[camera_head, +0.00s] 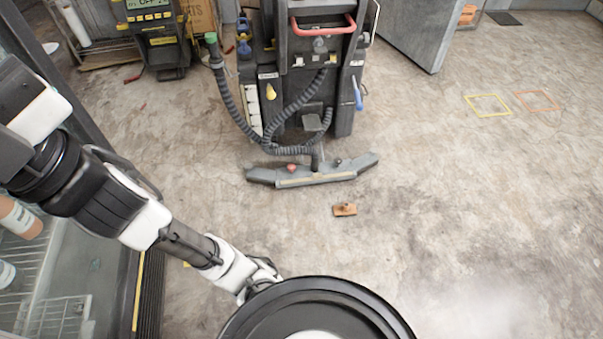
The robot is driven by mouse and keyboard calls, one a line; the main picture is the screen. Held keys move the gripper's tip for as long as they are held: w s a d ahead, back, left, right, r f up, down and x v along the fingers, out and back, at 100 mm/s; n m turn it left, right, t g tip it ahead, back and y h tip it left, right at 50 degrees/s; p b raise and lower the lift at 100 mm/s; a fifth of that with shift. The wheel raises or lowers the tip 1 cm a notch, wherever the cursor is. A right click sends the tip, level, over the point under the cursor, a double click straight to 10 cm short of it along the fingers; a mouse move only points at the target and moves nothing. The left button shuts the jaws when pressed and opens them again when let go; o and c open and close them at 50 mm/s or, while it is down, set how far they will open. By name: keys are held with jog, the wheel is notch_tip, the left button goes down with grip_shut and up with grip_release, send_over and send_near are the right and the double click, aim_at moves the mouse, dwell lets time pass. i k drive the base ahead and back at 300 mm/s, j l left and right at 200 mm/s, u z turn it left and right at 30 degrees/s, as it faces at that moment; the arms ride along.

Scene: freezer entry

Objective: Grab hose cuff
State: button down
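The hose cuff (211,38) looks like the green end piece on a grey ribbed hose (228,98). It stands at the upper left of a dark floor-cleaning machine (312,60), and the hose loops down and around the machine's lower front. My arm reaches from the left edge down to the bottom middle, far from the cuff. The arm's end goes behind the round black part of my body, so my gripper's fingers are hidden.
A grey squeegee bar (315,175) sits low at the machine's front. A small brown block (344,210) lies on the floor. A yellow-black device (155,35) stands at the upper left. A glass-sided case with wire racks (55,290) is at left. The right floor is mostly clear.

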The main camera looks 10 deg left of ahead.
aim_at(314, 164)
jog(key=k+j, duration=0.15)
jog(key=i+l, duration=0.15)
jog(key=i, duration=0.35)
jog(key=i+l+u, duration=0.15)
jog(key=i, duration=0.4)
jog(key=i+l, duration=0.25)
jog(key=i, duration=0.25)
jog(key=i+l+u, duration=0.15)
jog(key=i, duration=0.35)
jog(key=i+l+z, duration=0.1)
jog(key=i+l, duration=0.15)
